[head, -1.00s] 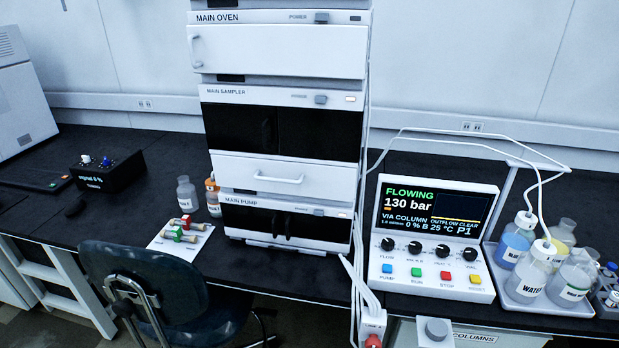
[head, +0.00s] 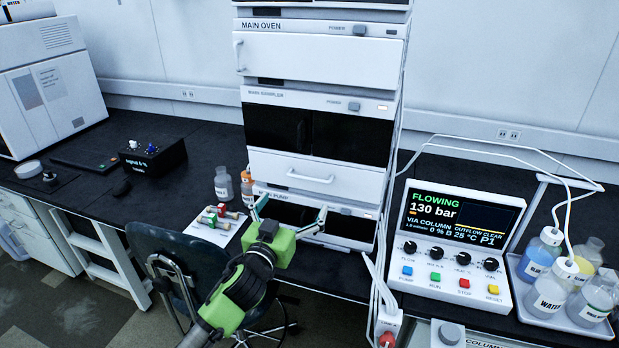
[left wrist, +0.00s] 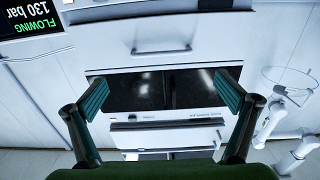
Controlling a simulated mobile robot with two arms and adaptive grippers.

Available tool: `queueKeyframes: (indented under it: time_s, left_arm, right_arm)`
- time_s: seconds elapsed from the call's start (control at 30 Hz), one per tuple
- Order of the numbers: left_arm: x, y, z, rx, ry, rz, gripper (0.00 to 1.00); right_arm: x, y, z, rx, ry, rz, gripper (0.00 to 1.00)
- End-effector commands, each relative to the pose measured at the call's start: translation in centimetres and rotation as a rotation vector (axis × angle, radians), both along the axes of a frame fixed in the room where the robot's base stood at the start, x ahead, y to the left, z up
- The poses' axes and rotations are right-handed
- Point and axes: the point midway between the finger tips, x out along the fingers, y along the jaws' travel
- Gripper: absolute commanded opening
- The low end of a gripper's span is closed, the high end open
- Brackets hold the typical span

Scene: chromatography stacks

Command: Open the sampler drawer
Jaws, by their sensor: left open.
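The sampler drawer (head: 272,164) is the white panel under the black doors of the MAIN SAMPLER unit (head: 350,135). It looks closed, and its front lies flush with the stack. Its bar handle (head: 310,178) is in plain sight. My left gripper (head: 290,213) is open and empty, below the handle and in front of the MAIN PUMP label. The left wrist view is upside down. There the handle (left wrist: 160,50) shows above the fingers, on the drawer (left wrist: 160,25), and the open gripper (left wrist: 162,92) frames the black doors. My right gripper is not in view.
A control panel with a FLOWING screen (head: 458,222) stands right of the stack, beside a tray of bottles (head: 560,320). White cables (head: 383,290) run down between them. A chair (head: 200,265) stands in front at left. Small bottles (head: 223,184) stand left of the stack.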

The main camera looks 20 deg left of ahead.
Motion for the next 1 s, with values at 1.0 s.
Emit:
queueKeyframes:
  time_s: [1.0]
  left_arm:
    - [11.8, -0.4, 0.0, 0.0, 0.002, 0.0, 0.98]
  right_arm:
    - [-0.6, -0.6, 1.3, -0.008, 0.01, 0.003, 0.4]
